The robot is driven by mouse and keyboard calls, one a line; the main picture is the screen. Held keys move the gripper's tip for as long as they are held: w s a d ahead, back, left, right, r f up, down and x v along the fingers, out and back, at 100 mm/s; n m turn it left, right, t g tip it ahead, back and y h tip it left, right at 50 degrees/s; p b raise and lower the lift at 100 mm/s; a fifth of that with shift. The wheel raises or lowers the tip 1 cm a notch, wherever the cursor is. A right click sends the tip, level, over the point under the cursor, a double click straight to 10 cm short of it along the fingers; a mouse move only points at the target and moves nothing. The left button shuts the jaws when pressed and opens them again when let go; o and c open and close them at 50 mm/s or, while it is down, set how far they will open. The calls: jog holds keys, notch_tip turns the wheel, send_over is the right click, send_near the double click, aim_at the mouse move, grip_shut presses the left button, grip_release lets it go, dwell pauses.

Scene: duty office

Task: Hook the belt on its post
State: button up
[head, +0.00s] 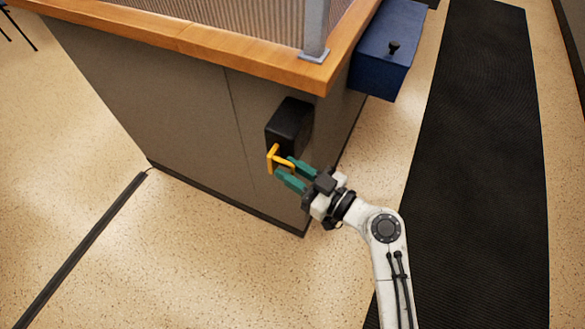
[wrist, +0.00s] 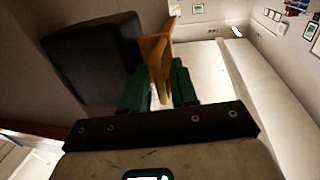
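A black belt box (head: 290,124) is fixed to the grey side panel of the counter, near its corner. An orange belt end piece (head: 272,157) sticks out at its lower front; the belt itself does not show pulled out. My gripper (head: 285,167) has its green fingers apart, one on each side of the orange piece's tab. In the wrist view the orange end piece (wrist: 155,52) stands between the fingers beside the dark box (wrist: 92,60), with a light gap near the left finger. I cannot make out a receiving post in either view.
The counter (head: 180,35) has a wooden top edge above the box. A black floor mat (head: 480,150) runs along the right. A dark floor strip (head: 85,245) lies at left; the speckled floor around is clear.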

grip_shut()
dwell(0.4)
jog(key=shift+a, duration=0.1)
